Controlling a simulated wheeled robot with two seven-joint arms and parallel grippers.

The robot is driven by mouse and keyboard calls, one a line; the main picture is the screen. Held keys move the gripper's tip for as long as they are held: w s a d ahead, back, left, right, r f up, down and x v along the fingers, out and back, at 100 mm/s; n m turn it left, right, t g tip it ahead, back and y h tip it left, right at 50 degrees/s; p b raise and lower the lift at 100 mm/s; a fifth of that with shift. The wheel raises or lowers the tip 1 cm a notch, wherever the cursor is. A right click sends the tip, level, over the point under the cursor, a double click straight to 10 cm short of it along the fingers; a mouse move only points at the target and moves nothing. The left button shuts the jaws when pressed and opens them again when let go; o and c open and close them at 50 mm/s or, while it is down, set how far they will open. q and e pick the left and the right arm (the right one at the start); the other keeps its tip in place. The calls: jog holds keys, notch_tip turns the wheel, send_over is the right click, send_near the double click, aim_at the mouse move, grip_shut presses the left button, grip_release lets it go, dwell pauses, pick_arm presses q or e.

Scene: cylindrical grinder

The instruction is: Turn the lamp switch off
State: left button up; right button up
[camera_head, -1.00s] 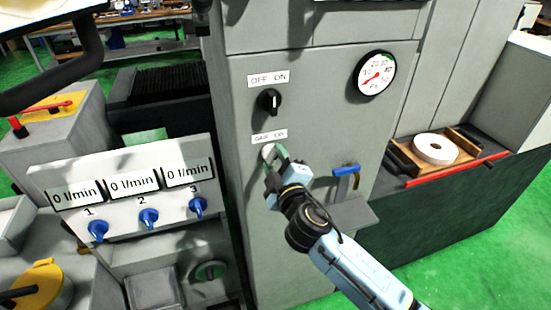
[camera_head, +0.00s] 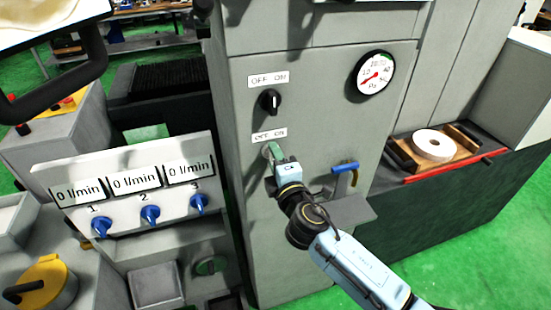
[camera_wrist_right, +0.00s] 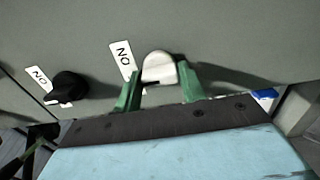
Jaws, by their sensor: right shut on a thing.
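A white switch knob (camera_wrist_right: 158,67) sits on the grey cabinet front under the lower OFF ON label (camera_head: 269,136). My right gripper (camera_head: 274,152) reaches it from below right. In the right wrist view its two green fingers (camera_wrist_right: 160,80) stand on either side of the knob and are shut on it. In the head view the fingers largely hide the knob, so its exact pointing direction is hard to tell. My left gripper is not in view.
A black rotary switch (camera_head: 270,101) sits above, and in the wrist view it is left of the fingers (camera_wrist_right: 68,86). A pressure gauge (camera_head: 373,75) is at upper right. A blue-handled valve (camera_head: 345,167) is right of my gripper. Flow dials (camera_head: 150,214) stand at left.

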dwell(0.3)
jog(key=o, duration=0.9)
jog(key=shift+o, duration=0.2)
jog(key=shift+s, duration=0.1)
jog(key=b+v, duration=0.1)
jog(key=v, duration=1.2)
